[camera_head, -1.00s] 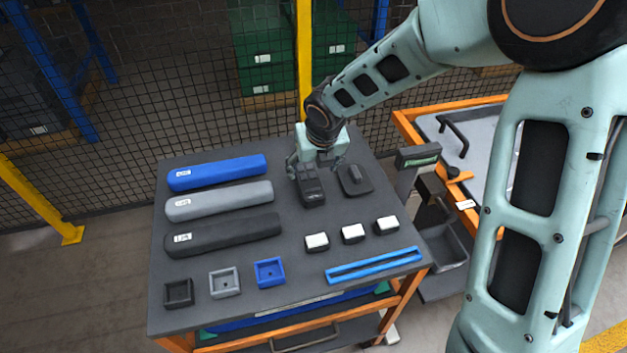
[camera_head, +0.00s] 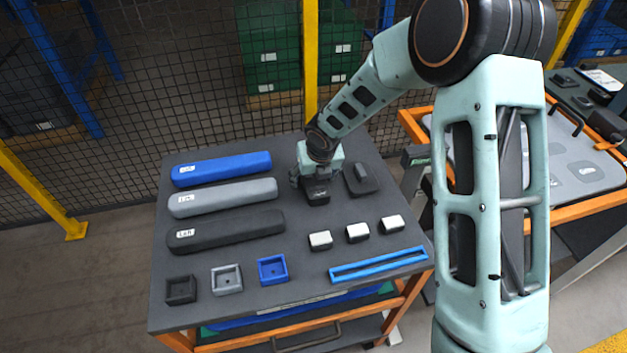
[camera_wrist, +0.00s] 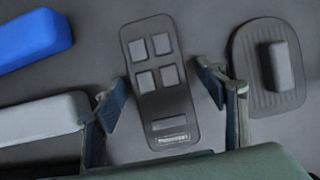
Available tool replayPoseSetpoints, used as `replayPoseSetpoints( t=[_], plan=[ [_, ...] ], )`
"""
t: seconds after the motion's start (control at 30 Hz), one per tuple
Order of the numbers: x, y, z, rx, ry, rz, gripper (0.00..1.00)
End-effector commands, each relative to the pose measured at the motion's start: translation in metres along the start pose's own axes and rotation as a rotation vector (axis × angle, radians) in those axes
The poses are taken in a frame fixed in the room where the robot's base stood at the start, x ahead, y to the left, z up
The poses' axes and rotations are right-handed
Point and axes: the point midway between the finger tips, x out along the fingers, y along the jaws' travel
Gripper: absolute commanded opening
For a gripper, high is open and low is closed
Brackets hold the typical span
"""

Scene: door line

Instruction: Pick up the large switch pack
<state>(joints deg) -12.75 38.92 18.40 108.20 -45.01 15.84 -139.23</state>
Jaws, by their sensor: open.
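The large switch pack (camera_wrist: 157,85) is a dark grey, rounded rectangular pack with several lighter square buttons and a small label. In the wrist view it lies between the two fingers of my gripper (camera_wrist: 165,97), with a gap on each side. In the head view the pack (camera_head: 317,197) is on the cart top, partly hidden beneath my gripper (camera_head: 315,180). My gripper is open and points down over the pack. I cannot tell how far the fingertips are above the cart top.
A dark pad with a raised grey block (camera_head: 361,178) is close on the pack's right. Blue (camera_head: 222,169), grey (camera_head: 222,197) and black (camera_head: 226,231) long pieces lie left. Small white-topped blocks (camera_head: 357,232), square trays (camera_head: 226,279) and a blue rail (camera_head: 378,264) are in front.

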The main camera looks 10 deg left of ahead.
Motion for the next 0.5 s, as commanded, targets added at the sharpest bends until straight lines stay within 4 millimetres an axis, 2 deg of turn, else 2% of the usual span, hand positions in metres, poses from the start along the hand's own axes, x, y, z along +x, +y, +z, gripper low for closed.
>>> replayPoseSetpoints(
  t=[0.5],
  plan=[
    [0.0033,0.0,-0.0021,0.002,0.001,0.0,0.65]
  ],
)
